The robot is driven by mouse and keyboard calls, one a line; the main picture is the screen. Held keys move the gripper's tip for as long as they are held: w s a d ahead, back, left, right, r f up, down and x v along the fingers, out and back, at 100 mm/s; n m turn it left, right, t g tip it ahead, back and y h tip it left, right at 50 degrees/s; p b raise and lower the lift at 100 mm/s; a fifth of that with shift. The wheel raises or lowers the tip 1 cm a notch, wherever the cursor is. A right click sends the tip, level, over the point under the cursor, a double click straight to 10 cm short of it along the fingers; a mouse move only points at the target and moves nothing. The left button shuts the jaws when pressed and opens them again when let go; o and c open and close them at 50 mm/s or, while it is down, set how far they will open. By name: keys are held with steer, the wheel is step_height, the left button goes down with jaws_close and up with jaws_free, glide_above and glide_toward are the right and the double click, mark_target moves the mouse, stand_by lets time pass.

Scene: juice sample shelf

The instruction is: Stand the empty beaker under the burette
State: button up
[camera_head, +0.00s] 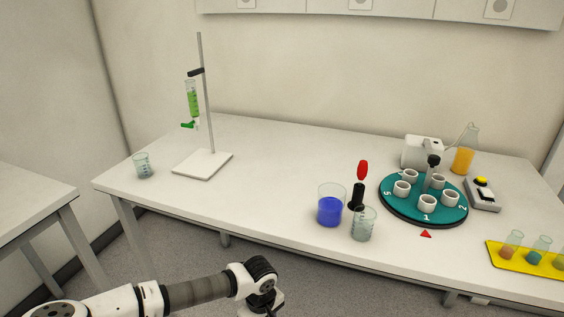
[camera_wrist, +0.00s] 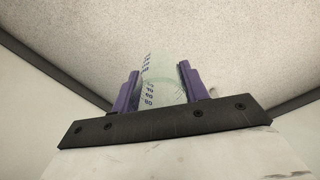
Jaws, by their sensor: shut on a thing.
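My gripper (camera_wrist: 158,71) is shut on a clear glass vessel with dark graduation marks, which looks like an empty beaker (camera_wrist: 161,90), between its two purple fingers. In the head view the held vessel cannot be made out; my arm's end is low at the bottom edge, in front of the table. The burette (camera_head: 193,103) holds green liquid and hangs upright on a stand with a white base plate (camera_head: 203,164), at the back left. No vessel stands under its tip. Another clear beaker (camera_head: 142,166) stands at the table's left end, beside the base plate.
A beaker of blue liquid (camera_head: 330,210), a clear beaker (camera_head: 363,226) and a red-and-black tool (camera_head: 360,185) stand mid-table. A teal carousel (camera_head: 397,214) with white cups, a flask (camera_head: 463,155) and a yellow rack (camera_head: 530,266) are right. The table (camera_head: 265,165) is bare between burette and blue beaker.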

steer(key=w+d+f+m, duration=0.1)
steer(key=d+f+m, duration=0.25)
steer(key=f, duration=0.45)
steer(key=w+d+f+m, duration=0.2)
steer(key=f+m, duration=0.3)
steer(key=f, duration=0.3)
steer(key=w+r+p, duration=0.2)
steer(key=w+r, duration=0.2)
steer(key=r, duration=0.4)
steer(key=shift+a+r, duration=0.15)
steer(key=shift+a, duration=0.1)
